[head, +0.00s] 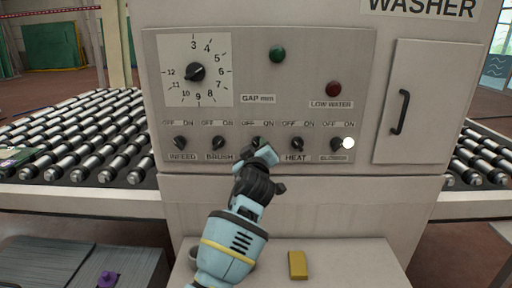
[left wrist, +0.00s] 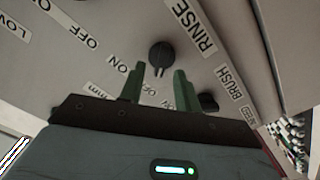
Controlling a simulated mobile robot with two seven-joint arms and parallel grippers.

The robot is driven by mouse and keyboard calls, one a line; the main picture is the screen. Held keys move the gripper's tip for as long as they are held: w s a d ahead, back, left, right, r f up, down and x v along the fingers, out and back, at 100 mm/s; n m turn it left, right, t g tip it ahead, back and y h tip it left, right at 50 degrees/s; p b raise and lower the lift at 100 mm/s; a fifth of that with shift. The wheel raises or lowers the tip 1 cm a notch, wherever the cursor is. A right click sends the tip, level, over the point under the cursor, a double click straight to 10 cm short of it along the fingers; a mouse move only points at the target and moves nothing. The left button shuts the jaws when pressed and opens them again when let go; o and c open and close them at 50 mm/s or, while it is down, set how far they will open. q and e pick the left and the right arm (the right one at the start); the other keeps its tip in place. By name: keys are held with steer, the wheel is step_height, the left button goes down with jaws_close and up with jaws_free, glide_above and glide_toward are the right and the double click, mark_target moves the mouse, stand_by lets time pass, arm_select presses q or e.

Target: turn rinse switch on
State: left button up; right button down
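The rinse switch is a small black knob at the middle of the lower row on the washer panel. It shows partly behind my gripper in the head view (head: 257,142) and clearly in the left wrist view (left wrist: 161,54), beside the RINSE label (left wrist: 190,27). Its pointer seems to lean toward OFF rather than ON. My left gripper (head: 258,154) is at this knob. In the left wrist view its two green fingers (left wrist: 159,78) are apart, with the knob just beyond and between their tips. Contact cannot be told. My right gripper is not in view.
The brush knob (head: 218,143) and heat knob (head: 297,144) sit close on either side. A green lamp (head: 277,55), a red lamp (head: 333,89) and a dial (head: 196,72) are above. A yellow block (head: 297,265) lies on the ledge below.

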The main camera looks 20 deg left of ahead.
arm_select(q)
steer(key=shift+w+a, duration=0.25)
steer(key=shift+w, duration=0.45)
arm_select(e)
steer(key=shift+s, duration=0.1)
arm_select(q)
jaws_close()
